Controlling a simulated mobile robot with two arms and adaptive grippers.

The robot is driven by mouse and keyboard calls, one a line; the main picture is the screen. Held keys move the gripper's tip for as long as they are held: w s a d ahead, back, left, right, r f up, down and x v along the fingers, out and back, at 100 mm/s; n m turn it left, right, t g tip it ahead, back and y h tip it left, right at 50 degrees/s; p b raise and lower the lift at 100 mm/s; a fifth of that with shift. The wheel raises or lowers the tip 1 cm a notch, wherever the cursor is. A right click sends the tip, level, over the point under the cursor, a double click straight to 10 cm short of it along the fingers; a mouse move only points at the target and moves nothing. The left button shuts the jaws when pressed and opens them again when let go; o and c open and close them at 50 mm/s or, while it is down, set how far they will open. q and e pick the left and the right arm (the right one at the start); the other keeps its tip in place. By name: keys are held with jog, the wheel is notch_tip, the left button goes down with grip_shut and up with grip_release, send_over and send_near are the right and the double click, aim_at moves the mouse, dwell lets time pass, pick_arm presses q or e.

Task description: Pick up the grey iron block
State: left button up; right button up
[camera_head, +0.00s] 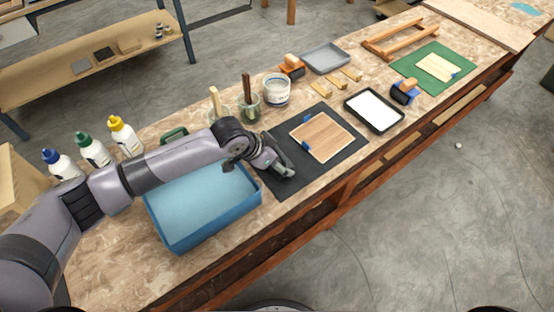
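My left arm comes in from the left over a blue bin (180,232). Its gripper (284,170) is over the left part of a dark mat (290,189), beside a wooden board (322,137). The fingers are seen from the side, and whether they are open is unclear. I cannot clearly pick out a grey iron block on the bench; the arm and gripper hide part of the bin and mat. A small grey piece (81,66) and a dark block (103,53) lie on the back left shelf, but their material is unclear. My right gripper is not in view.
Glue bottles (95,149), brush jars (248,108) and a white tub (276,90) line the bench's back. A white-filled tray (374,110), a roller (404,91), a grey tray (325,58) and a green mat (433,67) lie farther right.

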pick_arm(q)
jog(key=c, duration=0.8)
jog(key=shift+w+r, duration=0.1)
jog(key=shift+r, duration=0.05)
jog(key=shift+c, duration=0.5)
